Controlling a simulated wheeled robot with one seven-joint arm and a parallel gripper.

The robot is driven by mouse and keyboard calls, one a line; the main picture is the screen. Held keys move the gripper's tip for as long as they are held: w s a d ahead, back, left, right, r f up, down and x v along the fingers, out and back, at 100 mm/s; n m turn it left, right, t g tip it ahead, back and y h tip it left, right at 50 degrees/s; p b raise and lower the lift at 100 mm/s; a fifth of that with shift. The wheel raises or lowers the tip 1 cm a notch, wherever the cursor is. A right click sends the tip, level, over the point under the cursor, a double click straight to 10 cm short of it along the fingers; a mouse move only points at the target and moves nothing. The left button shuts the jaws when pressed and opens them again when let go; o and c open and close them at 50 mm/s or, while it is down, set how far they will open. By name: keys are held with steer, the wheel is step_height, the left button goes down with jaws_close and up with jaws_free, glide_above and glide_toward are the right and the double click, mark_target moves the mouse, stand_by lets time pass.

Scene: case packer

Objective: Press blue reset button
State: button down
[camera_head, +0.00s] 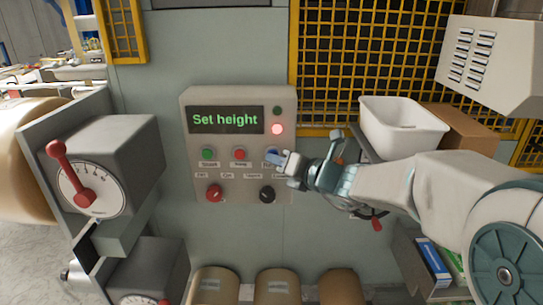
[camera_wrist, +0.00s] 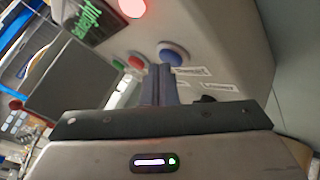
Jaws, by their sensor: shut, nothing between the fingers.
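The blue reset button (camera_wrist: 173,52) is a round domed button on the grey control panel (camera_head: 185,120). In the wrist view it sits just beyond my fingertips; I cannot tell whether they touch it. The panel's display (camera_head: 225,120) reads "Set height". A round indicator light (camera_head: 277,129) glows pinkish red.
A green button (camera_head: 208,154) and a red button (camera_head: 239,153) sit left of my gripper. A red knob (camera_head: 214,193) and a black knob (camera_head: 267,194) are below. A white bin (camera_head: 402,128) and yellow mesh guard (camera_head: 375,45) are at right. A red-lever dial box (camera_head: 125,165) stands left.

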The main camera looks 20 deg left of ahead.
steer(key=shift+w, duration=0.15)
stand_by(0.5)
steer(key=shift+s+d, duration=0.2)
steer(key=shift+s, duration=0.6)
steer(key=s, duration=0.2)
steer(key=s+d+b, duration=0.1)
steer(key=s, duration=0.2)
steer(key=shift+b, duration=0.3)
